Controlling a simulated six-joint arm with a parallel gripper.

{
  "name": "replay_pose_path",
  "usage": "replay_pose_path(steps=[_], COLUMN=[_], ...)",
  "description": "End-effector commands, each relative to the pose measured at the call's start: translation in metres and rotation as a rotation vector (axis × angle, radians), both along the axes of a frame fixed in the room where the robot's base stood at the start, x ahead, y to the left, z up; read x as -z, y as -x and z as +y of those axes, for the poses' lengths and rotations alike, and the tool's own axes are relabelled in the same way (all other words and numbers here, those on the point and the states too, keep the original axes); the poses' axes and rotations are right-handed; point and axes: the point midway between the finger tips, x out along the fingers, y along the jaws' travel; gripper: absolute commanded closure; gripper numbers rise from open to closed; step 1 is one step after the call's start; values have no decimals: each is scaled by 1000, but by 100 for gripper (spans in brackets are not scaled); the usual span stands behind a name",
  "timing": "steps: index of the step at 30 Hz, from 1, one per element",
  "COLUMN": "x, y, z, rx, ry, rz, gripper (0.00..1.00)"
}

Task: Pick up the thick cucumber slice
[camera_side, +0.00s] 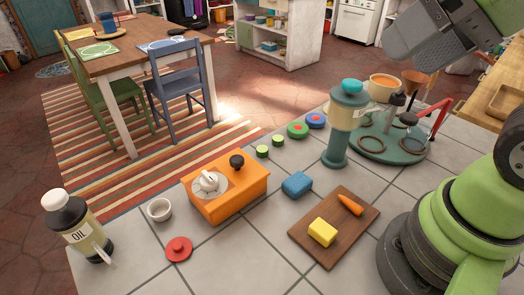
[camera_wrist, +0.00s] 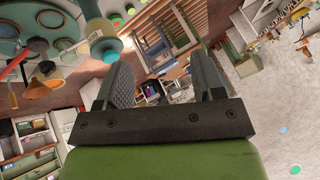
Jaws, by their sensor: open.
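Two small green cucumber slices lie on the tiled counter in the side view, left of the blue-and-cream grinder. One slice (camera_side: 262,151) is nearer the orange box, and the other slice (camera_side: 278,139) is just beyond it to the right. They are too small to tell surely which is thicker. My gripper (camera_side: 398,58) is high at the upper right, well above the counter and far from both slices. In the wrist view my gripper (camera_wrist: 163,72) shows two spread fingers with nothing between them. I cannot surely make out the slices in that view.
A blue block (camera_side: 297,184), cutting board (camera_side: 318,252) and green round stand (camera_side: 372,150) are also on the counter.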

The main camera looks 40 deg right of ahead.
Motion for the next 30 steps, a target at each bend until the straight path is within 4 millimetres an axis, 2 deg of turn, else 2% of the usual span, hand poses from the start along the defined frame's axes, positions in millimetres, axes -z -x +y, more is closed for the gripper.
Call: replay_pose_path(steps=[5, 8, 13, 17, 23, 27, 30], x=[-3, -8, -8, 7, 54, 104, 141], y=[-9, -29, -85, -130, -194, -230, -248], z=[0, -2, -4, -6, -9, -11, -13], rx=[-8, -24, -70, -109, -174, -221, -253], ry=[10, 30, 83, 122, 179, 216, 239], rz=[20, 62, 164, 242, 365, 450, 504], gripper=[38, 38, 38, 38, 38, 38, 38])
